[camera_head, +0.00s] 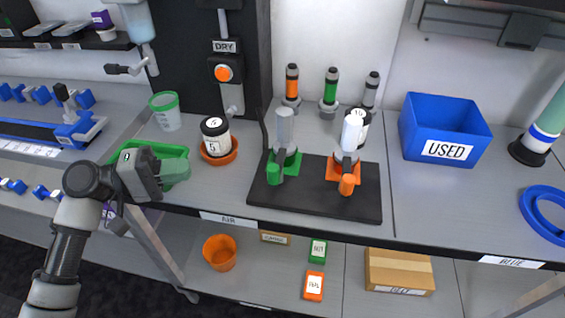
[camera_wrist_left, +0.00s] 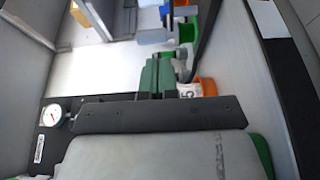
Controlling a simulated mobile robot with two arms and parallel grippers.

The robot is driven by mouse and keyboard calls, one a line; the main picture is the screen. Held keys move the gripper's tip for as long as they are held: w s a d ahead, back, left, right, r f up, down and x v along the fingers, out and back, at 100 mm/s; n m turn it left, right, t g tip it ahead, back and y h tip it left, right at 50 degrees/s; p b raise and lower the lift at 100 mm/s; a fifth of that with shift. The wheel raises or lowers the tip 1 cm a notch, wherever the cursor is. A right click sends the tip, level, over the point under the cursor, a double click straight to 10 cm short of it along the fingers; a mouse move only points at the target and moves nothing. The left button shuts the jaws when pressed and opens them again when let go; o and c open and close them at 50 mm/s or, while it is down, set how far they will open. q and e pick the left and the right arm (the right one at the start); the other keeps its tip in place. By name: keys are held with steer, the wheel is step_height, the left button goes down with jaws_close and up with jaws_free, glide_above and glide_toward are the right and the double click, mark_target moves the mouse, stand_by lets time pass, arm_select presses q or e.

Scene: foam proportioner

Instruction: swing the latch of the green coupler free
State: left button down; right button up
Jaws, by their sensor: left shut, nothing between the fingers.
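The green coupler (camera_head: 287,160) stands on a black base plate (camera_head: 313,203). It has a grey upright cylinder, a green foot and a green latch handle (camera_head: 273,172) at its front left. My left gripper (camera_head: 176,170) is over the green tray (camera_head: 181,152), well to the left of the coupler and apart from it. Its fingers are shut with nothing between them; they also show shut in the left wrist view (camera_wrist_left: 157,75). My right gripper is not in view.
An orange coupler (camera_head: 345,172) stands right of the green one. Jar 5 (camera_head: 215,135) in an orange bowl (camera_head: 219,158) stands between my left gripper and the base plate. A green cup (camera_head: 166,112) is behind the tray. A blue USED bin (camera_head: 440,125) stands right.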

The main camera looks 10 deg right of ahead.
arm_select(q)
steer(key=shift+d+r, duration=0.1)
steer(key=shift+d, duration=0.05)
steer(key=shift+w+d, duration=0.1)
steer(key=shift+d, duration=0.05)
steer(key=shift+a, duration=0.2)
steer(key=shift+d, duration=0.15)
steer(key=p, duration=0.2)
glide_toward(278, 160)
steer(key=shift+s+d+r, duration=0.15)
steer(key=shift+d+r, duration=0.1)
steer(key=shift+r, duration=0.35)
steer(key=shift+s+d+r, duration=0.1)
steer(key=shift+d+r, duration=0.2)
steer(key=shift+r, duration=0.3)
steer(key=s+d, duration=0.2)
steer(key=d, duration=0.1)
steer(key=shift+p, duration=0.35)
steer(key=shift+s+d+f, duration=0.15)
steer(key=shift+s+d, duration=0.15)
steer(key=shift+d, duration=0.1)
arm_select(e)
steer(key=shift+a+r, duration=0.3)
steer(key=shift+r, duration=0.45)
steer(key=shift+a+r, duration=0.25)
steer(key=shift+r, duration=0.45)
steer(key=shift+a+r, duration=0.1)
